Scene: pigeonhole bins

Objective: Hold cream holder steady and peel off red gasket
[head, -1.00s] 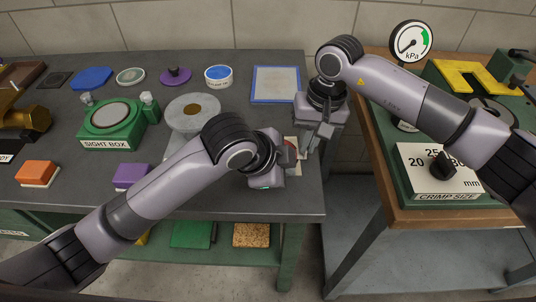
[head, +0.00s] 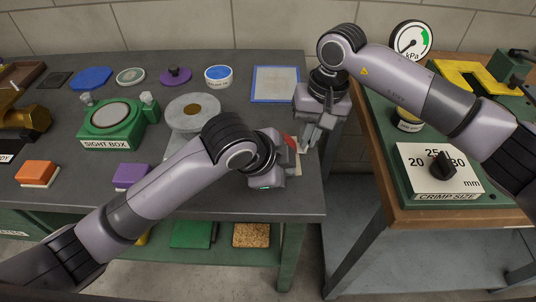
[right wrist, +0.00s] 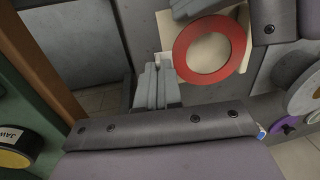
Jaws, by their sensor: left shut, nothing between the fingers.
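The cream holder (right wrist: 243,21) is a pale square plate in the right wrist view, with the flat red ring gasket (right wrist: 213,49) lying on its face. In the head view the red gasket (head: 290,141) shows as a small patch, and the holder (head: 298,158) is mostly hidden between my two hands. My left gripper (head: 287,158) is shut with nothing in it, beside the holder; whether it touches is unclear. My right gripper (head: 305,147) is just right of the holder. Its fingers (right wrist: 158,87) look closed together, beside the gasket and apart from the ring.
The holder lies near the right edge of the grey bench (head: 222,202). A blue-framed panel (head: 276,84) and a blue-and-white tub (head: 218,76) stand behind. A gap separates the wooden bench with the crimp size box (head: 437,170) on the right.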

